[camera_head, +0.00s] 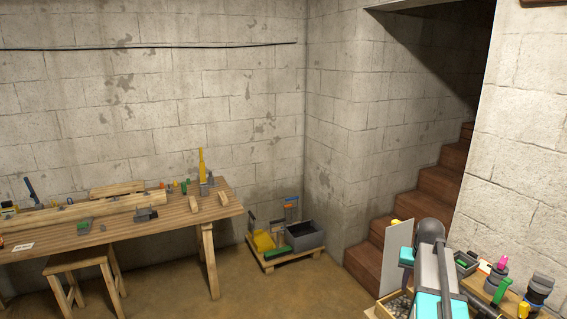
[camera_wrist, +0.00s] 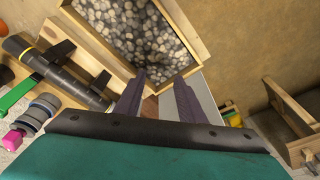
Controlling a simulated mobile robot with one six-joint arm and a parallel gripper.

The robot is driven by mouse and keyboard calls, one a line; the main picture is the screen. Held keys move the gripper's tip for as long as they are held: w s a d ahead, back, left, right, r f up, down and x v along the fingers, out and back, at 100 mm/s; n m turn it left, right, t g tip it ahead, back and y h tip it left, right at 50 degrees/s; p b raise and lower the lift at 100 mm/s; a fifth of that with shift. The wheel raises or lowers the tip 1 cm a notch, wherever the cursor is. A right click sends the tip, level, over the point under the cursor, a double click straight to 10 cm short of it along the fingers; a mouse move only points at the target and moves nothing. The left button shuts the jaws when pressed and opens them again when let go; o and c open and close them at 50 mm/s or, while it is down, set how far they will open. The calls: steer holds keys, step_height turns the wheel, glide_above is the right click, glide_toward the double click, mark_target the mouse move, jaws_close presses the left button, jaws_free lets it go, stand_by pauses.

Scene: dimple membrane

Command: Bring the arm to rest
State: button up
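My gripper (camera_wrist: 160,78) shows in the wrist view as two dark fingers spread apart, with nothing between them. It is open, and its fingertips point toward the near wall of a wooden box (camera_wrist: 187,27) filled with grey stones. My arm (camera_head: 432,262), grey and teal, shows at the lower right of the head view, raised beside a small bench. The fingers cannot be made out in the head view.
A dark cylindrical tool (camera_wrist: 62,75) and a green piece (camera_wrist: 16,94) lie left of the box. A pale upright panel (camera_head: 392,262) stands beside my arm. A wooden workbench (camera_head: 110,228), a stool (camera_head: 76,261) and brown stairs (camera_head: 437,186) are farther off. The middle floor is clear.

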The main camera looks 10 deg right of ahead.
steer(key=s+a+f+n+g, duration=0.1)
steer(key=s+a+f+n, duration=0.15)
steer(key=a+f, duration=0.75)
steer(key=s+a+f+n+y, duration=0.15)
steer(key=s+a+f, duration=0.35)
steer(key=a, duration=0.8)
steer(key=s+a+f+n+g, duration=0.1)
steer(key=s+a+f+n, duration=0.1)
steer(key=a+f, duration=0.8)
steer(key=s+a+f+g+b, duration=0.1)
steer(key=s+f+g+b, duration=0.4)
steer(key=s+f, duration=2.1)
steer(key=b, duration=0.5)
steer(key=shift+a+f+g, duration=0.15)
steer(key=shift+a+g, duration=0.15)
steer(key=shift+g, duration=0.1)
